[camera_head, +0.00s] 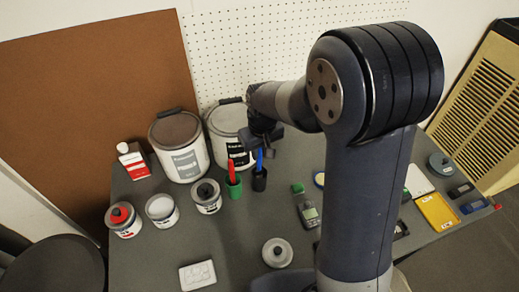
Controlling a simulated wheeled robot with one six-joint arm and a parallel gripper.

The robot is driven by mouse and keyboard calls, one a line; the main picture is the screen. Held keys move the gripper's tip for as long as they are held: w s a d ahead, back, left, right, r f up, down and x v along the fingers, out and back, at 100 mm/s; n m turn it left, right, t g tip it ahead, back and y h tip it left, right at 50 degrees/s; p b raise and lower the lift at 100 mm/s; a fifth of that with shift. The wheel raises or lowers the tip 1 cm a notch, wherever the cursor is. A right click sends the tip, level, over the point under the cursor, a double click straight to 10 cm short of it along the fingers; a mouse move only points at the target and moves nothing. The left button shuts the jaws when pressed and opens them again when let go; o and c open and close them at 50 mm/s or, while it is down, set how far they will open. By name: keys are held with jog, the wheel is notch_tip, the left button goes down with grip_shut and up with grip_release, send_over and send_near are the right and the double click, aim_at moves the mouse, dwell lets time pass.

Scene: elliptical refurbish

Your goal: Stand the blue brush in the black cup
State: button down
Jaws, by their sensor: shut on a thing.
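The blue brush (260,159) is upright, with its lower end at the mouth of the black cup (259,181); it looks to be inside the cup, though its depth cannot be seen. The black cup stands on the grey table. My gripper (261,139) is directly above the cup, shut on the upper part of the blue brush, and partly hidden by my own wrist. A green cup (235,188) with a red brush (232,172) standing in it is just to the left of the black cup.
Two large paint cans (182,160) stand behind to the left. Several small tins (161,210) stand at the left. A white switch plate (198,275) and a round lid (277,252) lie in front. A yellow tray (437,212) lies at the right. My arm hides part of the table.

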jog(key=c, duration=1.3)
grip_release()
jog(key=shift+r, duration=0.15)
notch_tip(320, 180, up, 10)
jog(key=s, duration=0.1)
jog(key=shift+d+r, duration=0.2)
jog(key=shift+d, duration=0.1)
jog(key=shift+s, duration=0.1)
jog(key=f, duration=0.7)
jog(key=w+f, duration=0.1)
jog(key=f, duration=0.3)
jog(key=shift+a, duration=0.3)
notch_tip(320, 180, up, 3)
jog(key=shift+w+f+p, duration=0.15)
jog(key=shift+f+p, duration=0.05)
jog(key=shift+p, duration=0.75)
jog(key=shift+r+p, duration=0.4)
jog(key=shift+r, duration=0.2)
jog(key=shift+f, duration=0.1)
